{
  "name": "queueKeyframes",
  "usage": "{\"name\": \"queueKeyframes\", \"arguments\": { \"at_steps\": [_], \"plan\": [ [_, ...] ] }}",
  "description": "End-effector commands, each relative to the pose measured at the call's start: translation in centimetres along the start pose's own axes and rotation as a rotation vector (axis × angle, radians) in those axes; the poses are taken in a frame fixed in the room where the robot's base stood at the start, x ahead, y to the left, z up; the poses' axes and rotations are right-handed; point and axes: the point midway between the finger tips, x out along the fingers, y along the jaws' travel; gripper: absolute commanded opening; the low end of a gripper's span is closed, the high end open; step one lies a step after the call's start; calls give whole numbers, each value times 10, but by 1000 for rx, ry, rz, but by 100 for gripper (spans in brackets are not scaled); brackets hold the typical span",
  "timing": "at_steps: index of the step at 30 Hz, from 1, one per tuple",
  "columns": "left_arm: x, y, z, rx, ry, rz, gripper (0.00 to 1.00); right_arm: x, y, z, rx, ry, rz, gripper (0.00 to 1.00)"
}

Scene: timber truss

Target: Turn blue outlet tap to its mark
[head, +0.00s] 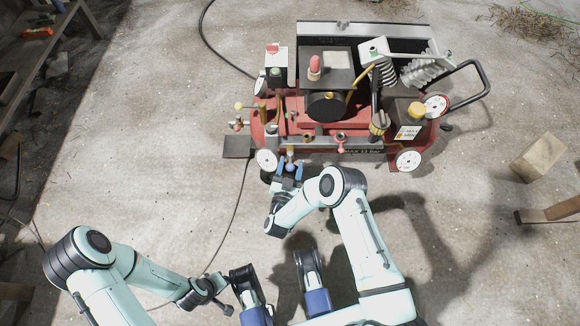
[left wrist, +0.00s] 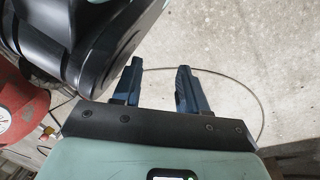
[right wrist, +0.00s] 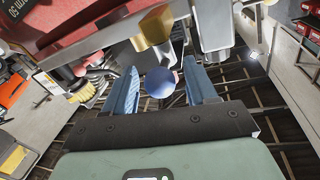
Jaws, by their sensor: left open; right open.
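The blue outlet tap (head: 290,163) is on the near side of the red compressor (head: 310,125). In the right wrist view its round blue knob (right wrist: 160,82) lies between the fingers, with a gap on each side. My right gripper (head: 290,171) is open around the knob, and its two blue fingers also show in the right wrist view (right wrist: 162,90). The tap's mark cannot be made out. My left gripper (left wrist: 158,90) is open and empty over bare floor in the left wrist view.
A brass fitting (right wrist: 153,26) sits just beyond the blue knob. A red tap (head: 340,142) stands to its right on the compressor. A black cable (head: 238,200) runs over the concrete floor. A wooden block (head: 538,157) lies at right.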

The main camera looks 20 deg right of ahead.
Motion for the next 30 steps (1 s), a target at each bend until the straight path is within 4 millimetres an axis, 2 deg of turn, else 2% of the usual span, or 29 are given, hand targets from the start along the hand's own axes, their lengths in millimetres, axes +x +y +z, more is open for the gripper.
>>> {"name": "queueKeyframes", "arguments": {
  "at_steps": [7, 8, 12, 22, 30],
  "plan": [
    [0, 0, 1, -1, -2, -1, 43, 1, 0, 0, 0, 0, 0, 57],
    [0, 0, 1, -1, -2, -1, 43, 1, 0, 0, 0, 0, 0, 50],
    [0, 0, 1, -1, -2, -1, 43, 1, 0, 0, 0, 0, 0, 5],
    [-4, 3, -3, 3, 13, 6, 43, 1, 2, -1, -1, -8, -30, 3],
    [-21, 19, -22, 20, 77, 35, 43, 2, 9, -3, -4, -38, -175, 3]
  ]
}}
